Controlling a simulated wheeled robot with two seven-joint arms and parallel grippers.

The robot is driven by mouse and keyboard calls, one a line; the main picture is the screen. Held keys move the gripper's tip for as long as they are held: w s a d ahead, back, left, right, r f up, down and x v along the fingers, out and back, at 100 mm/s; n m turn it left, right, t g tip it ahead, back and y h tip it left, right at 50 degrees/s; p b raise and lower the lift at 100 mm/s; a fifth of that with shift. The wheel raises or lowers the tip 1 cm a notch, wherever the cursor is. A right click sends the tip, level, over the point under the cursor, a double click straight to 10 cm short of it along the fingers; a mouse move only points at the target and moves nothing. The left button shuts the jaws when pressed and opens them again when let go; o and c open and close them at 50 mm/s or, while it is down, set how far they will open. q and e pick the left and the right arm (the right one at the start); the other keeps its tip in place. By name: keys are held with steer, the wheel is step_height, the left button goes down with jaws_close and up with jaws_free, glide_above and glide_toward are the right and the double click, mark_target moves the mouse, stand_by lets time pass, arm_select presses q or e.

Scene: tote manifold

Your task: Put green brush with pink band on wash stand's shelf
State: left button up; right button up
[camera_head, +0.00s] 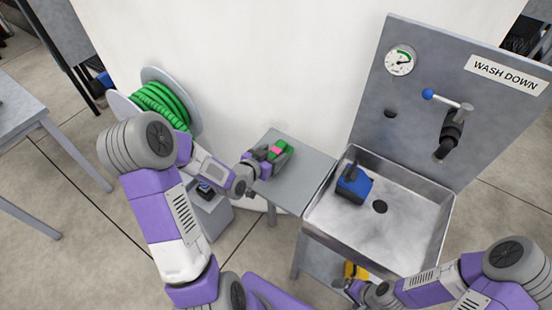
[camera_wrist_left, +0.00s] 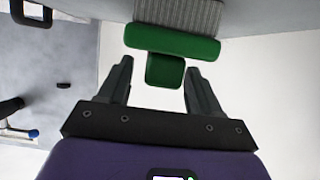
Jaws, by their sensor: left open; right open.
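The green brush with a pink band (camera_head: 278,151) is at the grey side shelf (camera_head: 308,170) of the wash stand, left of the basin. In the left wrist view the green brush (camera_wrist_left: 172,43) has its grey bristles against a grey surface, and its green grip points between my fingers. My left gripper (camera_head: 268,160) is open around that grip, with gaps on both sides; it also shows in the left wrist view (camera_wrist_left: 163,75). The pink band is not visible there. My right gripper (camera_head: 352,286) is open, low in front of the basin, beside a yellow object (camera_head: 355,270).
A blue brush (camera_head: 353,184) lies in the metal basin (camera_head: 420,215), near the drain. A tap with a blue-knobbed lever (camera_head: 455,115) and a gauge are on the back panel. A green hose reel (camera_head: 160,105) and a grey box (camera_head: 214,215) stand left. The shelf's front part is bare.

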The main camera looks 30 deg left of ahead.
arm_select(q)
steer(key=shift+w, duration=0.1)
steer(key=shift+c, duration=0.2)
steer(key=c, duration=1.1)
